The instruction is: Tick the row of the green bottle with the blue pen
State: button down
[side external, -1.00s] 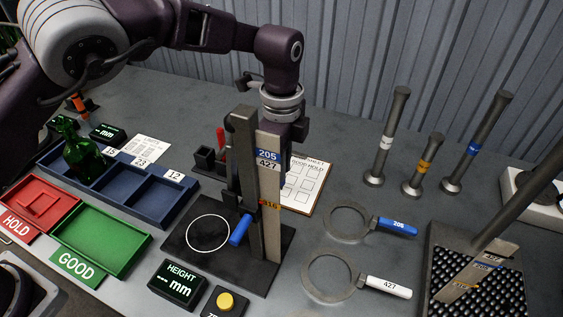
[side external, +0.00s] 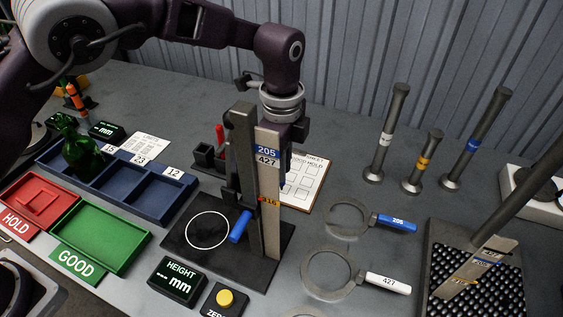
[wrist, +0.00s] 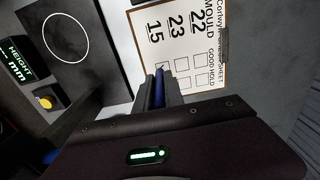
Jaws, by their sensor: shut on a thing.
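The green bottle (side external: 82,150) stands in the left compartment of the blue tray (side external: 160,213), by the tag 15 (side external: 109,151). The clipboard sheet (side external: 305,185) lies behind the height gauge; in the wrist view the sheet (wrist: 213,65) lists moulds 22, 23 and 15 with boxes under GOOD and HOLD. My gripper (wrist: 158,92) is shut on the blue pen (wrist: 159,76), whose far end is over the boxes of the 15 row. I cannot tell whether the tip touches the paper.
The height gauge (side external: 243,170) stands close in front of my gripper on a dark base (side external: 190,240). Red HOLD (side external: 35,198) and green GOOD (side external: 98,240) trays are at the left. A pen holder (side external: 208,157) stands left of the clipboard.

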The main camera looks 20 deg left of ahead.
jog(key=shift+w+d, duration=0.45)
jog(key=shift+w, duration=0.2)
dwell(1.0)
jog(key=shift+r, duration=3)
